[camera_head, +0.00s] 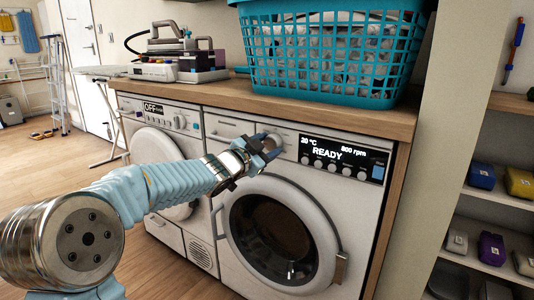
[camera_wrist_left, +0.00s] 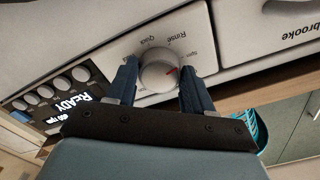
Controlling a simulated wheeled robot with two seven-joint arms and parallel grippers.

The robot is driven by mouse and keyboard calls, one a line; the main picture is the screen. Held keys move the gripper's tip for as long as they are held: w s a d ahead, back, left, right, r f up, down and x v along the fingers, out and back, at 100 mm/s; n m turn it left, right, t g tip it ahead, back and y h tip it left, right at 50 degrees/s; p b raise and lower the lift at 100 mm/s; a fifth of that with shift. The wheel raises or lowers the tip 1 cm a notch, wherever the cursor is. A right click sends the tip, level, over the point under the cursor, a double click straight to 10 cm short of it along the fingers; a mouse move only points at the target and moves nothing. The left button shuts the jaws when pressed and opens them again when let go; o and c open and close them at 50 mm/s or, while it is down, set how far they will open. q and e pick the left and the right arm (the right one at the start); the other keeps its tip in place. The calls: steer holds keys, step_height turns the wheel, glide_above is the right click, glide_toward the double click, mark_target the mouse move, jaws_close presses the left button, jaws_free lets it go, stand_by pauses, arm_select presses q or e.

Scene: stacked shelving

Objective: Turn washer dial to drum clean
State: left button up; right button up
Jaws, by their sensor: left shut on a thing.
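The white front-loading washer (camera_head: 230,235) stands on the right under a wooden counter. Its display (camera_head: 328,153) reads "20 °C", "800 rpm" and "READY". In the head view the gripper mostly covers the dial. My right gripper is not in view.
A second white machine (camera_head: 190,150) with an "OFF" display stands to the left. A teal laundry basket (camera_head: 335,60) and an iron station (camera_head: 178,62) sit on the counter (camera_head: 350,113). A shelf (camera_head: 500,197) with small boxes stands at the right. The floor at left is mostly clear.

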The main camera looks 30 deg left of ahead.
arm_select(q)
steer(key=m+b, duration=0.2)
steer(key=m, duration=0.4)
steer(key=shift+f+b, duration=0.15)
steer(key=shift+b, duration=0.25)
steer(key=shift+m+b, duration=0.75)
steer(key=shift+m, duration=1.75)
steer(key=o, duration=1)
steer(key=shift+r, duration=0.2)
steer(key=s, duration=0.4)
steer(key=s+p, duration=0.1)
steer(key=s, duration=0.4)
steer(key=s+a, duration=0.1)
steer(key=s, duration=0.3)
steer(key=shift+s+a, duration=0.1)
steer(key=shift+s, duration=0.3)
